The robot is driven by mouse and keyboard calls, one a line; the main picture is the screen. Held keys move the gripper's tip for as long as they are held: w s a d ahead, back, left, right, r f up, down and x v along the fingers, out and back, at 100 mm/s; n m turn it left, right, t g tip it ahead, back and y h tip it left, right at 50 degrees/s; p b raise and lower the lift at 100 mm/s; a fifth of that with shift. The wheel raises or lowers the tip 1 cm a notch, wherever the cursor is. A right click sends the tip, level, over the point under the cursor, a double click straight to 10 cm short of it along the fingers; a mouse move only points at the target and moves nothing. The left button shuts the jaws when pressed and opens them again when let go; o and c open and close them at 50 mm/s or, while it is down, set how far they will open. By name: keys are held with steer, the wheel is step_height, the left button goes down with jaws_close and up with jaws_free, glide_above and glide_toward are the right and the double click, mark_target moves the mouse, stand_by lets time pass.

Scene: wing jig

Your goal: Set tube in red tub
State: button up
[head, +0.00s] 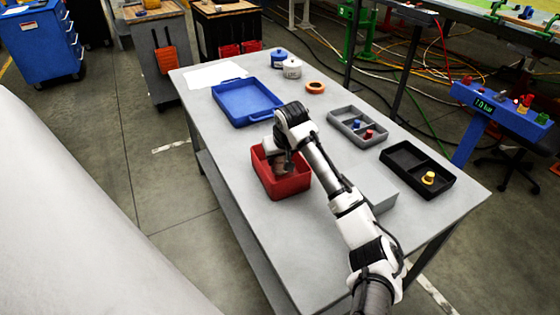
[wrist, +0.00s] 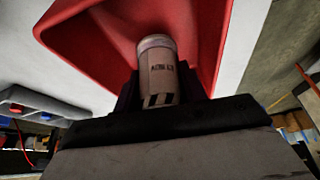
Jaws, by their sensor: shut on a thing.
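The red tub (head: 287,187) stands on the grey table's near left side. My gripper (head: 281,166) reaches down over it, its lower end within the tub's outline in the head view. The red tub (wrist: 90,30) fills the space behind the tube there. I cannot tell whether the tube touches the tub floor. In the head view my arm and gripper mostly hide the tube.
A blue tray (head: 228,118) lies behind the red tub. A grey divided tray (head: 338,116) and a black divided tray (head: 405,183) with a yellow piece (head: 429,178) are to the right. A white canister (head: 292,69) and an orange ring (head: 315,87) stand at the back.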

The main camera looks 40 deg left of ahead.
steer(key=shift+f, duration=1.15)
steer(key=shift+f, duration=0.15)
steer(key=o, duration=1)
steer(key=b+v, duration=0.2)
steer(key=v, duration=1)
steer(key=shift+r, duration=0.25)
